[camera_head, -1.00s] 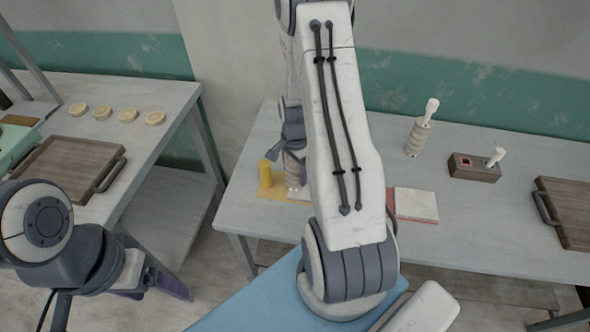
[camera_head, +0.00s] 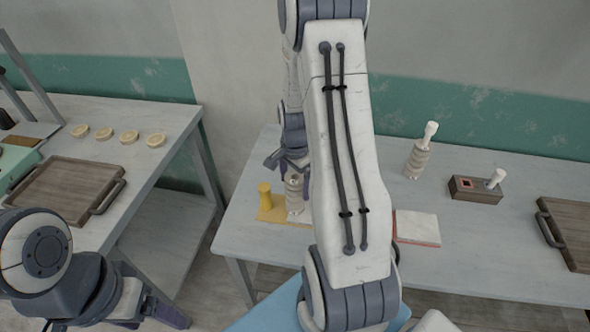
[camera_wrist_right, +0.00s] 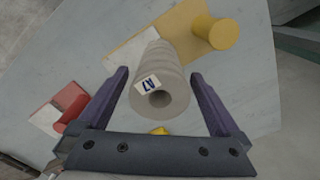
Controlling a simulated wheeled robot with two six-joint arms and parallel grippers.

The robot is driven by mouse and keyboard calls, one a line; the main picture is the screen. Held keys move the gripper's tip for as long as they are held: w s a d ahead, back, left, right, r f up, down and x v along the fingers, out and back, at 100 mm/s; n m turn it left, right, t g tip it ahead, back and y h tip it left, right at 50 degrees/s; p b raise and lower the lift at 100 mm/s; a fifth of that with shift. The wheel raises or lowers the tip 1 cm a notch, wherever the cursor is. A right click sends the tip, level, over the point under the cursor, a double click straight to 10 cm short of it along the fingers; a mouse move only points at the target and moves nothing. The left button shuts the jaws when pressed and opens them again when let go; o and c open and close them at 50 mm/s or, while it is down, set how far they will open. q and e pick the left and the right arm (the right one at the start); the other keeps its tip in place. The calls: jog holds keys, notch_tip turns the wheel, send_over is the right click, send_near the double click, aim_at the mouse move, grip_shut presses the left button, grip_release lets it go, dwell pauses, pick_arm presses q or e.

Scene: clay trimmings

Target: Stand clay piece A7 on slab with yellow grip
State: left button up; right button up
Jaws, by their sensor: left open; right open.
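Clay piece A7 (camera_head: 294,195) is a grey ridged cylinder. It stands upright on the slab with the yellow grip (camera_head: 272,214), beside the yellow peg-like grip (camera_head: 264,196). In the right wrist view, A7 (camera_wrist_right: 168,82) shows its hollow end and label between my right gripper's fingers (camera_wrist_right: 163,90), with gaps at both sides. The yellow grip (camera_wrist_right: 220,33) is beyond it at upper right. My right gripper (camera_head: 284,163) is open, above A7 in the head view. My left gripper (camera_head: 160,308) is open and low at left, far from A7.
A white slab with a red edge (camera_head: 417,227) lies right of my right arm. A left table holds another tray (camera_head: 65,188) and several discs.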

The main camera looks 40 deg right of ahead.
notch_tip(320, 180, up, 7)
jog(key=shift+r, duration=0.1)
jog(key=shift+a+r, duration=0.1)
jog(key=shift+a, duration=0.2)
jog(key=s+a+r+n, duration=0.1)
jog(key=a+r+n, duration=0.3)
jog(key=a, duration=0.5)
jog(key=s+a+r+n, duration=0.1)
jog(key=s+a+n, duration=0.1)
jog(key=a+n, duration=0.6)
jog(key=s+a+r+n+y, duration=0.1)
jog(key=s+a+r+n, duration=0.2)
jog(key=s+a+n, duration=0.9)
jog(key=s+a, duration=0.1)
jog(key=s, duration=0.1)
jog(key=shift+s+n, duration=0.4)
